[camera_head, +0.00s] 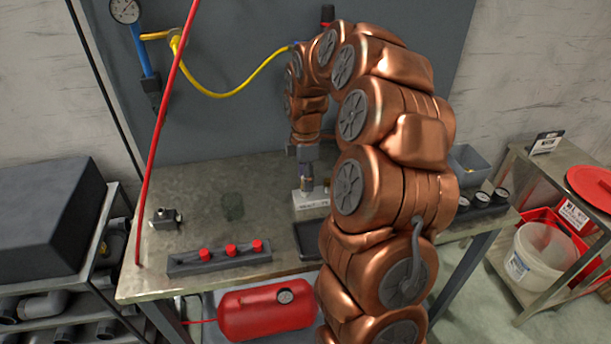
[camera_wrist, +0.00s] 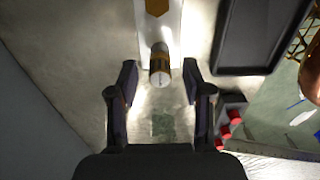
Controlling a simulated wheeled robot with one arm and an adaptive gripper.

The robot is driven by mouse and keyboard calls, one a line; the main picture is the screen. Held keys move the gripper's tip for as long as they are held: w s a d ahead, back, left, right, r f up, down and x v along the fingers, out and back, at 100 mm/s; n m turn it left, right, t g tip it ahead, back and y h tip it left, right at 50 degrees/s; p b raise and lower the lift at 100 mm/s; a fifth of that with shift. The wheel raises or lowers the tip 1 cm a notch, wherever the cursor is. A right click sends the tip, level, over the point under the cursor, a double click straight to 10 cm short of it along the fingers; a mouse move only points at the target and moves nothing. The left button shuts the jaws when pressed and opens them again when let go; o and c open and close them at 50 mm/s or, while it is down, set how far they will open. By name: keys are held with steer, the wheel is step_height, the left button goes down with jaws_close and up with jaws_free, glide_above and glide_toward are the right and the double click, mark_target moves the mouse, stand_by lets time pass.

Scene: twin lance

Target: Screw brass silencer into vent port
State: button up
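A short cylinder with a brass-brown side and a pale end (camera_wrist: 160,66), likely the brass silencer, stands at the end of a pale block (camera_wrist: 150,38) in the wrist view. A brass hexagon (camera_wrist: 157,7) shows farther along that block. My gripper (camera_wrist: 159,82) is open, with one finger on each side of the cylinder and visible gaps between. In the head view my gripper (camera_head: 306,183) points down just above the pale, labelled block (camera_head: 311,206). The cylinder is hard to make out there. I cannot tell which opening is the vent port.
A dark bar with red caps (camera_head: 218,260) lies at the bench's front; a black tray (camera_wrist: 222,55) is beside the block. A small metal fitting (camera_head: 165,218) stands at left. My arm hides the bench's right part.

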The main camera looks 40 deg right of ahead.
step_height(320, 180, up, 12)
stand_by(0.9)
steer(key=shift+c, duration=0.4)
